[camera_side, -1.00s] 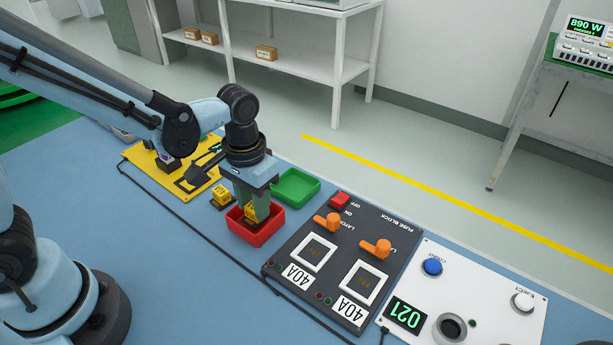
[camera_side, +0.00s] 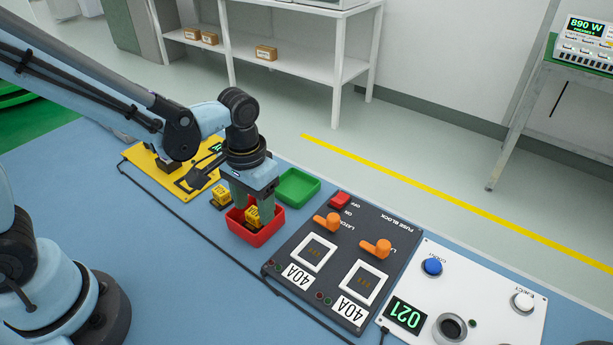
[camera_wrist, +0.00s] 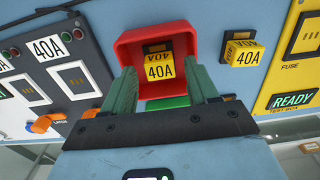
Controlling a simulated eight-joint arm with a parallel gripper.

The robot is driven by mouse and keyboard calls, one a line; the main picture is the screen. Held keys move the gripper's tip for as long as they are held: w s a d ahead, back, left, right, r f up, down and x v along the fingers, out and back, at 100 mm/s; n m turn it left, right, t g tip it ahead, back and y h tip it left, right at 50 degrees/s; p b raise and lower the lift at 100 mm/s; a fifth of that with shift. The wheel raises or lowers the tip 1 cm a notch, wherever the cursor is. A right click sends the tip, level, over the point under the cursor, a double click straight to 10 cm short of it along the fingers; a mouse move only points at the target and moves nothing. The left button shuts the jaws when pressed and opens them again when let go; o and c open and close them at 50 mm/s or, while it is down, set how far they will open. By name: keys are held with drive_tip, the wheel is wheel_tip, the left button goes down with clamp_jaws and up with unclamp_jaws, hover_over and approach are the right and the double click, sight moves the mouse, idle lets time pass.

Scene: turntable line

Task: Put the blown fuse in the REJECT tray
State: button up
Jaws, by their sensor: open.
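A yellow and black fuse marked 40A (camera_wrist: 159,67) sits inside the red tray (camera_wrist: 188,31); in the side view the fuse (camera_side: 253,215) shows between my fingers over the red tray (camera_side: 262,238). My gripper (camera_wrist: 165,92) is open, its two green fingers apart on either side of the fuse. In the side view my gripper (camera_side: 252,212) is low at the red tray. A second 40A fuse (camera_wrist: 243,53) stands outside the tray; it also shows in the side view (camera_side: 221,195). No REJECT label is readable.
A green tray (camera_side: 298,187) stands just behind the red one. The dark fuse block (camera_side: 335,250) with orange levers lies to the right, then a white panel (camera_side: 470,290) with buttons. A yellow tester plate (camera_side: 165,182) lies to the left.

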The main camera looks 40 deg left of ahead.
wheel_tip(320, 180, up, 12)
idle(0.6)
idle(0.4)
drive_tip(key=s+a+f+t, duration=0.1)
drive_tip(key=s+a+t, duration=0.2)
drive_tip(key=a+t, duration=0.4)
drive_tip(key=shift+s+a, duration=0.25)
